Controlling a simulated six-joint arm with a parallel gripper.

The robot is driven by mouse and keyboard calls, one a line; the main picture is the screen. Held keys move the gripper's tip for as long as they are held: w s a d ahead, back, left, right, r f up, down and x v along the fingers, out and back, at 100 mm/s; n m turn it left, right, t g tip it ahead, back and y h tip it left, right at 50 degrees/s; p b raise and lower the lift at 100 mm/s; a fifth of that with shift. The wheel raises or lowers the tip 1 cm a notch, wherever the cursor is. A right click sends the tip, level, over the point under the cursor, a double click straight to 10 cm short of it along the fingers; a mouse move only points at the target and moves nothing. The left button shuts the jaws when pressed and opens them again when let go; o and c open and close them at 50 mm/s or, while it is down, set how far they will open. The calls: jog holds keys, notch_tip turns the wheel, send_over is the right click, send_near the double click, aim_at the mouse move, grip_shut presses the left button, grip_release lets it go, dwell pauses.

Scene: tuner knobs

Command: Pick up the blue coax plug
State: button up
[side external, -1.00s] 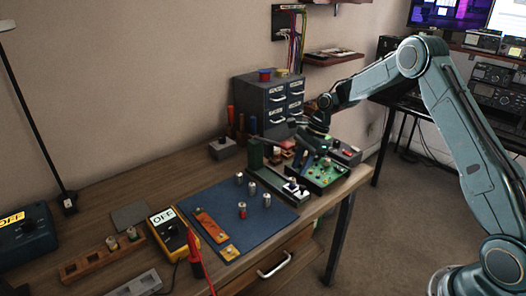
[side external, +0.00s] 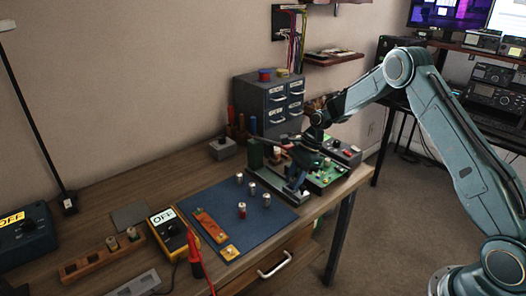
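Several small silver plugs stand upright on the dark blue mat (side external: 215,228). One plug (side external: 242,210) at the front has a red band. Others are the back plug (side external: 239,178), the middle plug (side external: 252,189) and the right plug (side external: 266,200). Their bands are too small for me to tell which is blue. My gripper (side external: 296,184) points down over the dark tray and green board, right of the mat and apart from these plugs. Its fingers are small and dark, and I cannot tell whether they are open or shut or hold anything.
The green circuit board (side external: 328,178) is partly hidden by my gripper. A drawer cabinet (side external: 275,104) stands behind. A yellow meter marked OFF (side external: 168,228), a red probe (side external: 194,246) and a wooden block with posts (side external: 100,258) are to the left. An orange strip (side external: 210,228) lies on the mat.

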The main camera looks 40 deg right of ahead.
grip_shut()
jog(key=shift+r, duration=0.2)
jog(key=shift+r, duration=0.65)
jog(key=shift+s+d+f+t+y, duration=0.15)
jog(key=shift+d+y, duration=0.25)
jog(key=shift+y, duration=0.5)
jog(key=shift+d+t+y, duration=0.25)
jog(key=shift+d+y, duration=0.1)
jog(key=shift+y, duration=0.55)
notch_tip(320, 180, up, 6)
jog(key=d, duration=0.2)
jog(key=s+d, duration=0.1)
jog(key=d, duration=0.4)
jog(key=s+d, duration=0.2)
jog(key=d, duration=0.3)
jog(key=s+d, duration=0.1)
jog(key=d, duration=0.4)
jog(key=shift+s+d, duration=0.15)
jog(key=shift+s, duration=0.2)
jog(key=shift+s+d+r+g+h, duration=0.2)
jog(key=shift+d+r+h, duration=0.1)
jog(key=shift+d+h, duration=0.35)
jog(key=shift+s+d+r+g+h, duration=0.1)
jog(key=shift+s+d+r+h, duration=0.15)
jog(key=shift+d+h, duration=0.45)
jog(key=shift+s+d+r+g+h, duration=0.15)
jog(key=shift+d+r+h, duration=0.2)
jog(key=shift+d, duration=0.55)
